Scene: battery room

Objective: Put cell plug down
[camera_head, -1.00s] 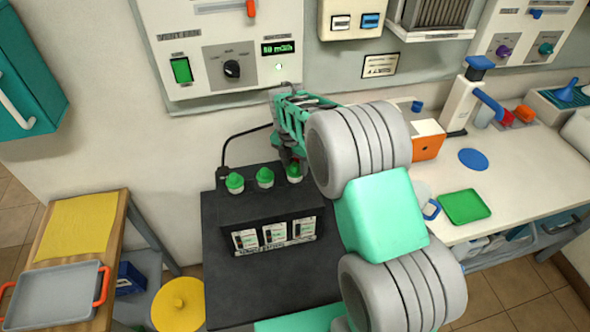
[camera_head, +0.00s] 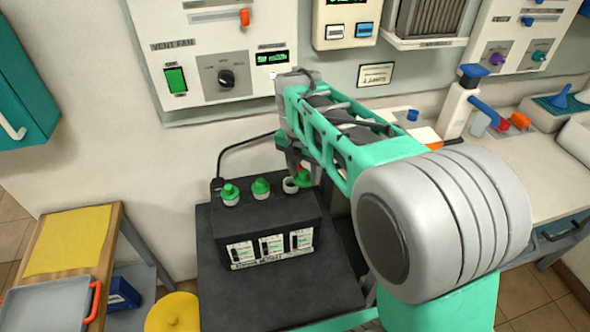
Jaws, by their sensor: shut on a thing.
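The black battery (camera_head: 268,225) stands on a dark grey surface, with three white-rimmed cell openings along its top. Green plugs sit on the left opening (camera_head: 230,194) and the middle opening (camera_head: 261,188). The right opening (camera_head: 290,185) shows its white rim with a dark hole and no plug on it. My gripper (camera_head: 298,172) is just above and behind this opening, shut on a green cell plug (camera_head: 304,178). The plug is just right of the opening and partly hidden by the fingers. I cannot tell how high it is above the battery.
The dark surface (camera_head: 235,290) is bare in front of the battery. At left, a wooden-topped cart carries a yellow cloth (camera_head: 70,240) and a grey tray (camera_head: 45,308). The vent fan panel (camera_head: 215,60) is on the wall behind. A white bench (camera_head: 540,165) lies at right, partly hidden by my arm.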

